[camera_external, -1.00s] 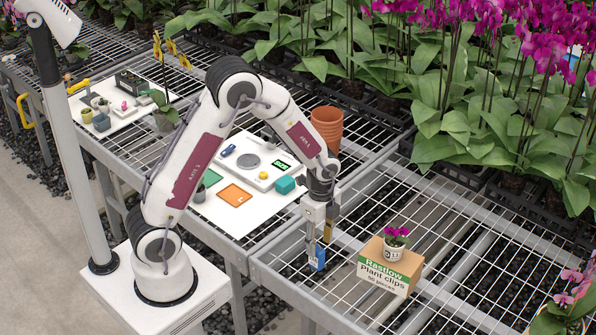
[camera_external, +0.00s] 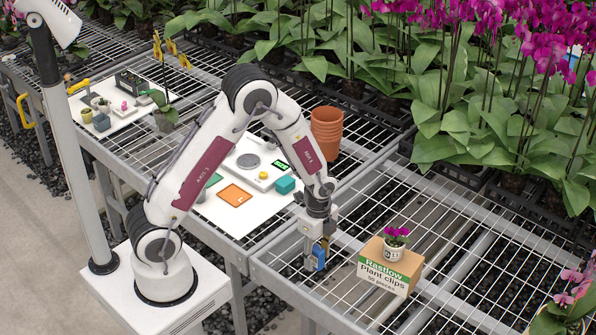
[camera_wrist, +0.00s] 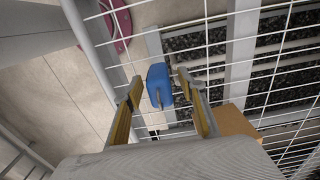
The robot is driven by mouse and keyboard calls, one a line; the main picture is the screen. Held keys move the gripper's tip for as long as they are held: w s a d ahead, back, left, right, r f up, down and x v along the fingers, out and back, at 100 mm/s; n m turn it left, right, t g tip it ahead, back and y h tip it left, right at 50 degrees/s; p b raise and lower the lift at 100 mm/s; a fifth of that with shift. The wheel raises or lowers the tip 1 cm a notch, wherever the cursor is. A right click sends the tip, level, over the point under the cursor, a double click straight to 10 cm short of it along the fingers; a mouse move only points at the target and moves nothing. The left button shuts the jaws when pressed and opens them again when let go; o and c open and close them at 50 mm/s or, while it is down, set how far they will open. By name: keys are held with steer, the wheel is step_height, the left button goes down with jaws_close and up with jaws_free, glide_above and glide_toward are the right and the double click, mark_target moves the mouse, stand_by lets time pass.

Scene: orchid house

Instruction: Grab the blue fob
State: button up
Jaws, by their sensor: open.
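The blue fob (camera_external: 319,258) is at the wire bench top, below my gripper (camera_external: 318,254). In the wrist view the fob (camera_wrist: 158,84) is a blue rounded block between the two yellow-and-grey fingers of my gripper (camera_wrist: 160,79). A gap shows on each side of it, wider on the left, so the fingers are open around it without a visible grip. How the fob rests on the wires is hard to tell.
A cardboard plant-clips box (camera_external: 389,268) with a small potted orchid (camera_external: 395,243) on top stands to the right. A white board (camera_external: 232,214) with several small items lies behind on the left. Stacked terracotta pots (camera_external: 327,127) stand farther back. Open wire mesh lies around the box.

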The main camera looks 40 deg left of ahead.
mark_target(317, 247)
jaws_close()
steer(key=shift+r, duration=0.1)
stand_by(0.3)
steer(key=shift+r, duration=4.9)
